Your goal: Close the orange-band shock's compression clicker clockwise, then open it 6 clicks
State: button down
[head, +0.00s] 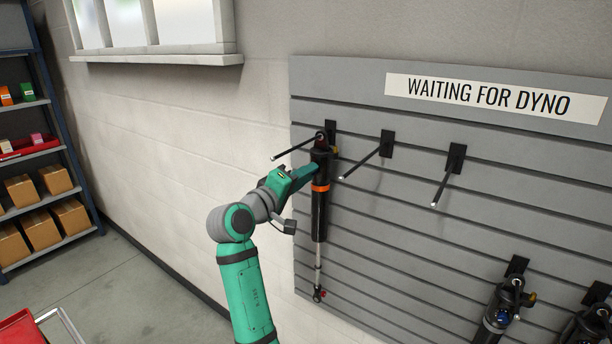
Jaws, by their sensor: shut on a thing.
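The orange-band shock (319,215) is black, with an orange ring around its body and a thin silver shaft below. It hangs nearly upright, its top eye at the leftmost peg (292,149) of the grey slatted panel. A small gold-coloured part (335,153) shows at the right of its upper end; I cannot tell whether it is the compression clicker. A small red part (320,295) is at the bottom end. My gripper (312,171) comes in from the left and is shut on the shock's upper body, above the orange ring. The fingertips are partly hidden against the shock.
Two empty pegs (367,163) (447,182) stick out to the right, under a "WAITING FOR DYNO" sign (494,96). Other shocks (502,308) hang at the lower right. A shelf rack (45,150) with boxes stands far left, with a red-topped cart (20,329) below.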

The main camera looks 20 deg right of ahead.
jog(key=shift+f+m, duration=0.1)
jog(key=shift+m, duration=0.8)
jog(key=c, duration=1.6)
grip_release()
jog(key=v, duration=1.1)
